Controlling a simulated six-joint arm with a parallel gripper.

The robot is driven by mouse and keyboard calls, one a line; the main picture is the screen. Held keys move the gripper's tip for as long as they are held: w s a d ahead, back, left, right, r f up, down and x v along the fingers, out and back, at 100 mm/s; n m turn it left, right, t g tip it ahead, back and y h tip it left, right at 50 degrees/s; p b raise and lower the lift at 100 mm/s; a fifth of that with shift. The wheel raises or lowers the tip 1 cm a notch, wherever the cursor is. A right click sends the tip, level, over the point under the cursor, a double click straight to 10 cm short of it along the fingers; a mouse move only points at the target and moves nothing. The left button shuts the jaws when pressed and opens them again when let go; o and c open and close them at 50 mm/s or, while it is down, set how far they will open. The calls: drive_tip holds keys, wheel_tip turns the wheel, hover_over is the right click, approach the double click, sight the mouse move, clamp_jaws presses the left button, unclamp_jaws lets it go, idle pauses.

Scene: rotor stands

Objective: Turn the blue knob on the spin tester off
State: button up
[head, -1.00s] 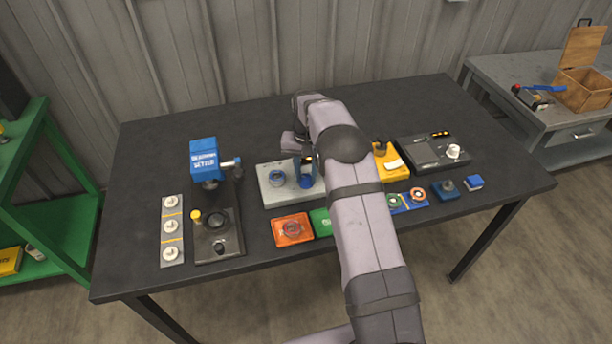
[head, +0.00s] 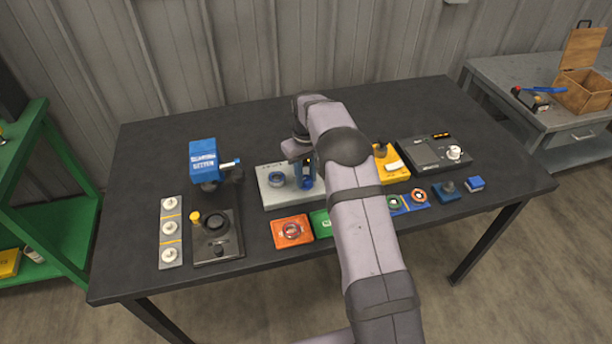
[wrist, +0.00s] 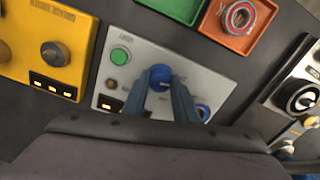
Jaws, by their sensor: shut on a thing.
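The spin tester is a light grey box (head: 275,199) near the middle of the table, and its panel (wrist: 205,68) fills the centre of the wrist view. Its blue knob (wrist: 160,75) sits between my blue fingertips; it also shows in the head view (head: 307,184). My gripper (wrist: 166,88) is shut on the knob from above, and its fingers hide part of it. A green light (wrist: 120,56) and a small orange display (wrist: 106,103) show on the panel. A round bearing seat (head: 277,180) is on the box's left in the head view.
A yellow box (wrist: 45,50) with a dark knob stands beside the tester. An orange tray (head: 292,231) with a bearing and a green tray (head: 321,222) lie in front. A blue-headed press (head: 204,160) stands to the left.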

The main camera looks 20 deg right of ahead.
sight(306, 178)
drive_tip(key=shift+w+r, duration=0.1)
idle(0.3)
drive_tip(key=o, duration=1.1)
drive_tip(key=shift+c, duration=0.2)
drive_tip(key=shift+r+b, duration=1.1)
drive_tip(key=shift+r, duration=2.55)
